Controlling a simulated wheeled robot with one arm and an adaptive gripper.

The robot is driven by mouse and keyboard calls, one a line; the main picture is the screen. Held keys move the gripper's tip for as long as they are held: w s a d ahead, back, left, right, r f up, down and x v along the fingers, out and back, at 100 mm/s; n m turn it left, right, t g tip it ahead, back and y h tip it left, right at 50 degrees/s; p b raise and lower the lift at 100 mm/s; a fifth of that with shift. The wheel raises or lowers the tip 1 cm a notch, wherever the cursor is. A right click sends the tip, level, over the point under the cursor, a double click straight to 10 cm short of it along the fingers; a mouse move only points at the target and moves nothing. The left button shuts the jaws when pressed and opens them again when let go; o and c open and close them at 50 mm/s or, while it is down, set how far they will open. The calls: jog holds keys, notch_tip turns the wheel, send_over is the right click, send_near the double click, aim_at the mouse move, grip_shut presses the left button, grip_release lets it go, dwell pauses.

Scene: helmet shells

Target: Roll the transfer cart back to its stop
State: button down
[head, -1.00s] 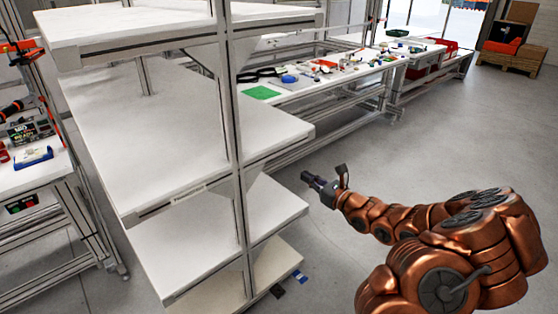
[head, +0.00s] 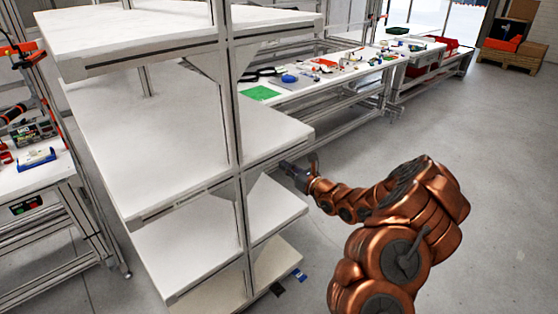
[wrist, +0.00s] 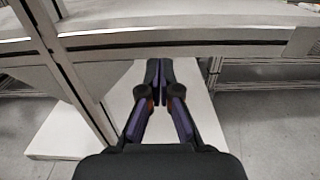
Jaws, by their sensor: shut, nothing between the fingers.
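The tall white shelved rack, which I take to be the transfer cart (head: 165,145), fills the left and middle of the head view. Its shelves are bare. My gripper (head: 287,168) is at the rack's right side, close to the edge of a middle shelf. In the wrist view my gripper (wrist: 159,68) has its fingers together and empty, with the tips just under a grey shelf rail (wrist: 200,51). I cannot tell whether the tips touch the rail. A lower white shelf lies below the fingers. The rack's wheels and its stop cannot be made out.
A workbench with a green mat (head: 259,93) and small parts stands behind the rack. Another bench with a blue-and-white item (head: 37,160) stands at the left. A blue strip (head: 298,274) and a dark one lie by the rack's foot. Open floor (head: 500,190) lies at the right.

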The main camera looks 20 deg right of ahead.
aim_at(274, 159)
jog(key=shift+p+x, duration=0.5)
jog(key=shift+x, duration=1.2)
